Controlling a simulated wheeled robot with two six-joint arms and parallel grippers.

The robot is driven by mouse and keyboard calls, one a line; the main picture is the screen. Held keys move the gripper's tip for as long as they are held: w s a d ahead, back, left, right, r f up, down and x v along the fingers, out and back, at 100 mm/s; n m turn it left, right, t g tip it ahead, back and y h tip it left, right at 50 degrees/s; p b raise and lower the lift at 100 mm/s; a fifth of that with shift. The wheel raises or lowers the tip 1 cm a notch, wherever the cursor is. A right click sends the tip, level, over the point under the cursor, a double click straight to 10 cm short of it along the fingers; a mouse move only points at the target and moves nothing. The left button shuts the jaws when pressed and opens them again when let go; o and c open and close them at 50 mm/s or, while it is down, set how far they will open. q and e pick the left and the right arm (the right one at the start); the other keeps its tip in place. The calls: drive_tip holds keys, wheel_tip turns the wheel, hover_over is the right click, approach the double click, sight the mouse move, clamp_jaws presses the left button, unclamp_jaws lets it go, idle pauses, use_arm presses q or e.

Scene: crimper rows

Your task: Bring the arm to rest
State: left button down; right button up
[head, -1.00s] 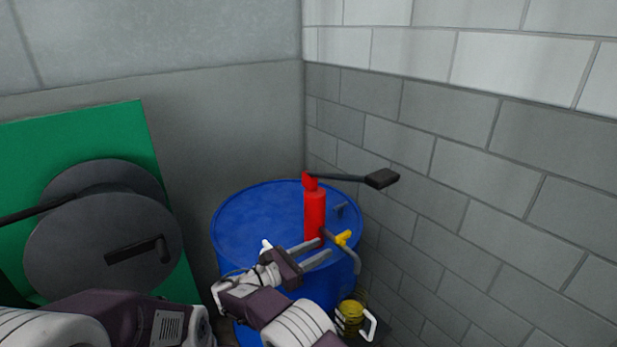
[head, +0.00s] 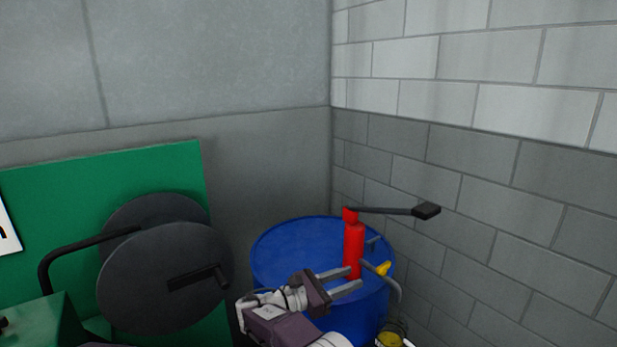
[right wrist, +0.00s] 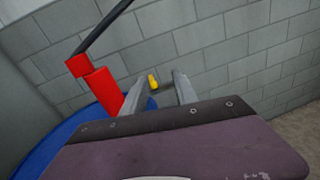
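My right gripper (head: 356,277) is open, its two grey fingers apart with nothing held between them. It is in front of the blue drum (head: 290,240), close to the red upright tool (head: 354,252) with a long dark handle. In the right wrist view, the fingers (right wrist: 161,80) are parted, and the red tool (right wrist: 104,90) stands to the left of them. I cannot tell whether a finger touches it. My left gripper is not in view.
A yellow piece (head: 383,269) on a bent grey tube is just beyond the fingers. A block wall (head: 500,220) closes off the right. A green panel (head: 60,200) with large dark discs (head: 165,290) stands at the left. A yellow object (head: 390,339) shows low beside the drum.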

drive_tip(key=s+d+r+m+g+p, duration=0.1)
drive_tip(key=s+d+r+m+g, duration=0.1)
drive_tip(key=d+r, duration=0.35)
drive_tip(key=s+d+r+m+g+p, duration=0.1)
drive_tip(key=s+d+r+m+g, duration=0.15)
drive_tip(key=d, duration=0.55)
drive_tip(key=s+d+f+m+g+y+p, duration=0.1)
drive_tip(key=s+d+f+g+y, duration=0.15)
drive_tip(key=s+d, duration=0.2)
drive_tip(key=s+d+f+m+g+y+p, duration=0.1)
drive_tip(key=s+d+f+m+y, duration=0.15)
drive_tip(key=s, duration=0.35)
drive_tip(key=s+a+f+m+y, duration=0.2)
drive_tip(key=s+f+m+y, duration=0.1)
drive_tip(key=s, duration=0.3)
drive_tip(key=s+a+f+m+y, duration=0.2)
drive_tip(key=s+f+y, duration=0.2)
drive_tip(key=s, duration=0.2)
drive_tip(key=s+a+f+m+t+y, duration=0.1)
drive_tip(key=s+a+f+m+y, duration=0.1)
drive_tip(key=a+f+m+y, duration=0.2)
drive_tip(key=a+f+m, duration=0.2)
drive_tip(key=a+m, duration=0.2)
drive_tip(key=m, duration=0.1)
drive_tip(key=shift+a+f+m+p, duration=0.2)
drive_tip(key=shift+a+m+p, duration=0.15)
drive_tip(key=shift+m+p, duration=0.05)
drive_tip(key=shift+s, duration=0.25)
